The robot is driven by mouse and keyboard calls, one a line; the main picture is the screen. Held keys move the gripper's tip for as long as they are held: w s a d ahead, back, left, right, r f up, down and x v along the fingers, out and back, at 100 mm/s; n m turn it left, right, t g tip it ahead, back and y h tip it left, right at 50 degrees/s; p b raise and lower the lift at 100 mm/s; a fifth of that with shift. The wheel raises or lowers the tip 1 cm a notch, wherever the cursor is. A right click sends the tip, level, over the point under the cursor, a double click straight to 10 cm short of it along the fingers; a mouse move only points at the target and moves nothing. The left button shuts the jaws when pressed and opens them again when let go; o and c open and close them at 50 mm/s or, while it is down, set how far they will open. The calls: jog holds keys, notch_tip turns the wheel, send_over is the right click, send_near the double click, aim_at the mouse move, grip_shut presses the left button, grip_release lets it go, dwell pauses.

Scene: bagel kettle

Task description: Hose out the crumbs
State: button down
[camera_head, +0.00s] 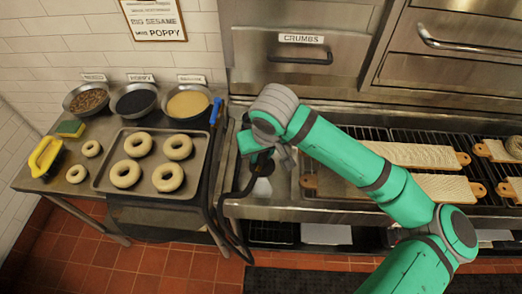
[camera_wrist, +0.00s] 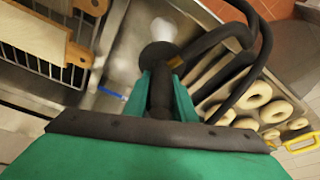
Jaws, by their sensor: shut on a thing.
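My gripper (camera_head: 263,155) is shut on a black hose nozzle (camera_wrist: 160,90), held over the metal strip between the left table and the grate. Its fingers flank the nozzle in the wrist view. The black hose (camera_head: 236,185) loops down at the left table's right edge and also arcs across the wrist view (camera_wrist: 235,30). A whitish patch (camera_wrist: 162,31) shows just beyond the nozzle head; I cannot tell whether it is water. The drawer labelled CRUMBS (camera_head: 255,55) is shut in the steel front at the back. I make out no crumbs.
The left table holds a tray (camera_head: 196,190) of several dough rings, several bowls (camera_head: 188,103), a sponge (camera_head: 71,128) and a yellow-handled tool (camera_head: 45,156). Boards (camera_head: 410,154) lie on the grate at right. A blue-ended item (camera_head: 215,110) stands near the table's back right corner.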

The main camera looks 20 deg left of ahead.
jog(key=shift+s+d, duration=0.15)
jog(key=shift+s, duration=0.3)
jog(key=w+a, duration=0.2)
jog(key=w, duration=0.7)
jog(key=shift+a, duration=0.3)
dwell(1.5)
jog(key=shift+w, duration=0.1)
dwell(1.2)
